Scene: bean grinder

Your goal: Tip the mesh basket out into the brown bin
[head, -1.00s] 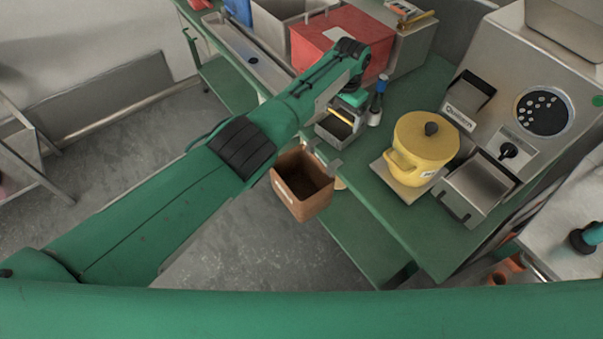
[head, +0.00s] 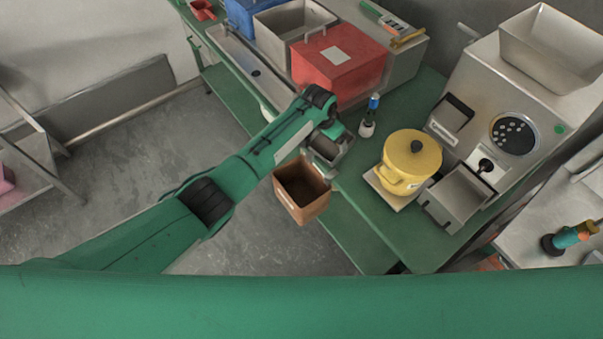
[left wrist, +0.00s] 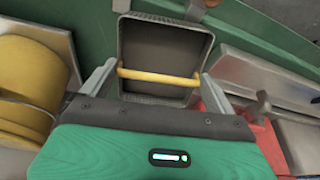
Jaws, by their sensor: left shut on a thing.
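The mesh basket (head: 334,152) is a small grey box with a yellow handle. My left gripper (head: 328,138) is shut on it and holds it off the table, next to the brown bin. In the left wrist view the basket (left wrist: 166,45) has its open side facing the camera, and the yellow handle (left wrist: 160,77) spans between the fingers of my left gripper (left wrist: 155,80). Its inside looks dark, and I cannot make out any contents. The brown bin (head: 305,211) is open-topped, at the table's front edge, just left of and below the basket. My right gripper is out of view.
A yellow lidded pot (head: 412,160) stands right of the basket, before a steel grinder (head: 480,95). A blue-topped bottle (head: 368,120) stands close behind the basket. A red box (head: 340,75) is farther back. Open floor (head: 235,230) lies left of the bin.

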